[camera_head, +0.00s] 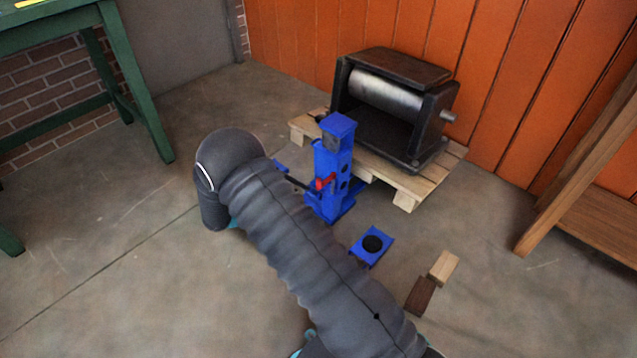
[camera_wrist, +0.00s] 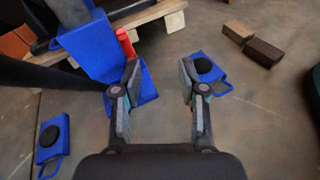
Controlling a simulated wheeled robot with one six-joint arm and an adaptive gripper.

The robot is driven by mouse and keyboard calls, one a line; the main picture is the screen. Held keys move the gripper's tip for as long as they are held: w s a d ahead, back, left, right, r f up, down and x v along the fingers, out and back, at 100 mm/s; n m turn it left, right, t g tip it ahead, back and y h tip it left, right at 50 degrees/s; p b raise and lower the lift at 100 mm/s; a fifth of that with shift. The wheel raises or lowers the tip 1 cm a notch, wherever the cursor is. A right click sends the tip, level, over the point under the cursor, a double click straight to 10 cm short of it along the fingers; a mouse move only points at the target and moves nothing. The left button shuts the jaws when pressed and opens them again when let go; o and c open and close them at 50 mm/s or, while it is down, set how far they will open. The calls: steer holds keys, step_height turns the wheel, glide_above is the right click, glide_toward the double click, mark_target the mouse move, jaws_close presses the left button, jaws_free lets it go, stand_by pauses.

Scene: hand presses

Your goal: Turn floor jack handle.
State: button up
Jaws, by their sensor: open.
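The blue floor jack (camera_head: 333,165) stands upright on the concrete floor in front of a pallet. Its red handle (camera_head: 325,182) sticks out low on its side in the head view. In the wrist view the jack (camera_wrist: 97,50) is at the upper left, and the red handle (camera_wrist: 126,43) shows just beyond the left finger. My gripper (camera_wrist: 157,72) is open, with bare floor between its fingers. The left finger is close to the handle; I cannot tell whether they touch. In the head view my arm hides the gripper.
A dark press with a metal roller (camera_head: 385,92) sits on the wooden pallet (camera_head: 437,183). A blue plate with a black pad (camera_head: 372,246) and two wood blocks (camera_head: 432,282) lie on the floor. A green table (camera_head: 135,75) stands left, a wooden frame (camera_head: 575,165) right.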

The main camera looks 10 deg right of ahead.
mark_target(318, 187)
steer(key=w+a+f+n+t+h, duration=0.2)
steer(key=w+a+f+n+t, duration=0.1)
steer(key=n+t, duration=0.1)
steer(key=x, duration=1.3)
steer(key=shift+d+f, duration=0.1)
steer(key=shift+d, duration=0.35)
jaws_close()
